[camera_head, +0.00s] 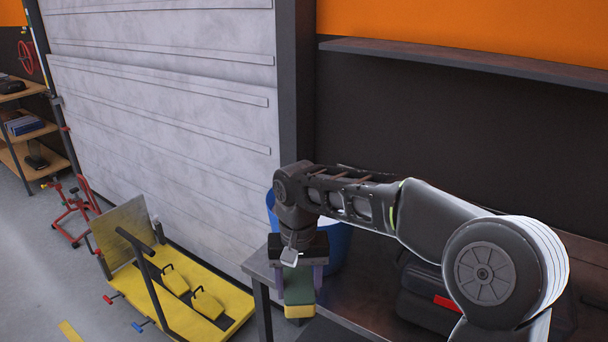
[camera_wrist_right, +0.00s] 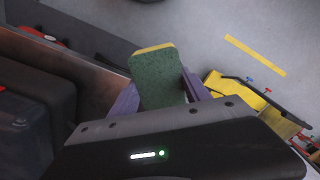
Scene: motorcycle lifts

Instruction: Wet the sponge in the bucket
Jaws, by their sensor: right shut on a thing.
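The sponge (camera_head: 299,290) is green on one face and yellow on the other. My right gripper (camera_head: 300,280) is shut on it and holds it near the left end of the workbench, in front of the bucket. In the right wrist view the sponge (camera_wrist_right: 156,78) sits between the purple fingers of my right gripper (camera_wrist_right: 155,92), green face toward the camera. The blue bucket (camera_head: 335,243) stands on the bench behind my right wrist, which hides much of it. My left gripper is in neither view.
The dark workbench (camera_head: 262,270) runs to the right. A black case with a red patch (camera_head: 432,298) lies on it under my right arm. A yellow motorcycle lift (camera_head: 215,335) is on the floor at left. A shelf (camera_head: 470,60) hangs on the wall above.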

